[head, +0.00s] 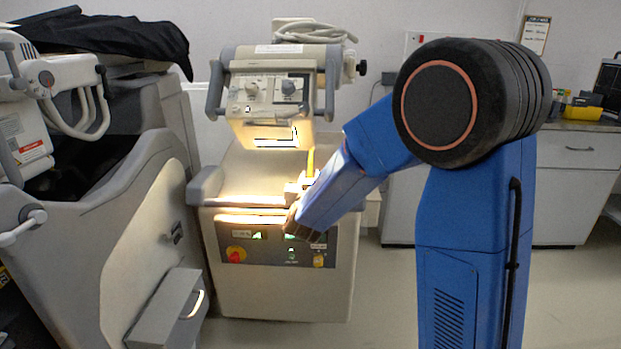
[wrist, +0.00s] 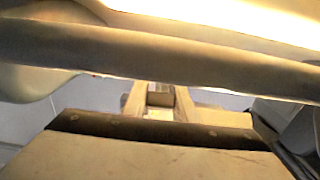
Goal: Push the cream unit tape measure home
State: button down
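The cream unit (head: 270,290) stands in the middle of the head view, with a lit control panel on its front. I cannot make out a tape measure on it in either view. My gripper (head: 292,222) is at the end of the blue arm, in front of the upper part of the panel, and hides some of it. In the wrist view the two tan fingers (wrist: 160,98) stand apart with a small block-like shape between them. I cannot tell whether this is held or is part of the gripper. A long rounded edge crosses just beyond the fingertips.
A tilted control head (head: 272,92) hangs above the unit's lit top. A slim yellow thing (head: 310,163) stands upright on the top. A large grey machine (head: 80,240) with a black cover (head: 110,32) is close on the left. A drawer cabinet (head: 580,190) stands right. Floor is clear right of the unit.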

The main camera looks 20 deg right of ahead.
jog(key=w+r, duration=0.1)
jog(key=w+d+r, duration=0.1)
jog(key=w+r, duration=0.1)
jog(key=shift+w+r, duration=0.15)
jog(key=shift+r, duration=0.15)
jog(key=c, duration=1.4)
grip_release()
jog(key=shift+c, duration=0.2)
jog(key=v, duration=1.7)
jog(key=shift+s, duration=0.2)
